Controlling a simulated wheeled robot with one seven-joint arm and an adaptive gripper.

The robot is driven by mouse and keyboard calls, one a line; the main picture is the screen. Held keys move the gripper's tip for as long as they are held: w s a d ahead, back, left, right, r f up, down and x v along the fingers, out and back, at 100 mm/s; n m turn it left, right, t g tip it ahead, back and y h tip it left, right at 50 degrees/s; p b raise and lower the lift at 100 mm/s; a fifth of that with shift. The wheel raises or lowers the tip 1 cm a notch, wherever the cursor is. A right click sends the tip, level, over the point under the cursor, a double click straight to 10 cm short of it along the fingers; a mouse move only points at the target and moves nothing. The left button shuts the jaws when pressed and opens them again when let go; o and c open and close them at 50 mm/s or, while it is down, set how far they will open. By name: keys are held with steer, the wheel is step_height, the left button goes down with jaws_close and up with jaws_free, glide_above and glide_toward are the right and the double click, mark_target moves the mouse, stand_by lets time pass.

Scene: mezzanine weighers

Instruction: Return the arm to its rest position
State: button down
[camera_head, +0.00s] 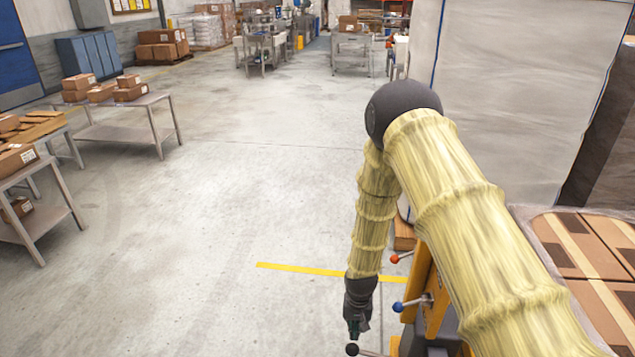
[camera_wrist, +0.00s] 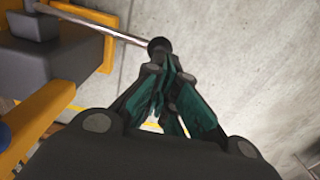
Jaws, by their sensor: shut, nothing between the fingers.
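My arm, in a pale yellow ribbed sleeve, reaches in from the lower right of the head view, bends at a dark elbow and hangs down. My gripper (camera_head: 354,328) points down at its end, just above a black-knobbed lever (camera_head: 352,349). In the wrist view my gripper (camera_wrist: 168,72) has its green-padded fingers together with nothing between them. The black knob (camera_wrist: 159,44) appears right beyond the fingertips; I cannot tell whether they touch.
An orange machine (camera_head: 420,290) with a red-knobbed lever (camera_head: 394,259) and a blue-knobbed lever (camera_head: 398,306) stands right of my gripper. A wrapped tall stack (camera_head: 520,90) and boxes (camera_head: 600,250) are on the right. Tables with cartons stand left. The floor (camera_head: 220,200) between is clear.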

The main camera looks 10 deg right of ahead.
steer(key=s+d+f+n, duration=0.1)
steer(key=s+f, duration=0.2)
steer(key=s, duration=0.6)
steer(key=s+d+f, duration=0.1)
steer(key=s+f, duration=0.1)
steer(key=s, duration=0.8)
steer(key=s+d+r+n, duration=0.1)
steer(key=s+r, duration=0.1)
steer(key=s, duration=1.5)
steer(key=shift+s+r+n, duration=0.15)
steer(key=shift+n, duration=0.25)
steer(key=shift+d, duration=0.15)
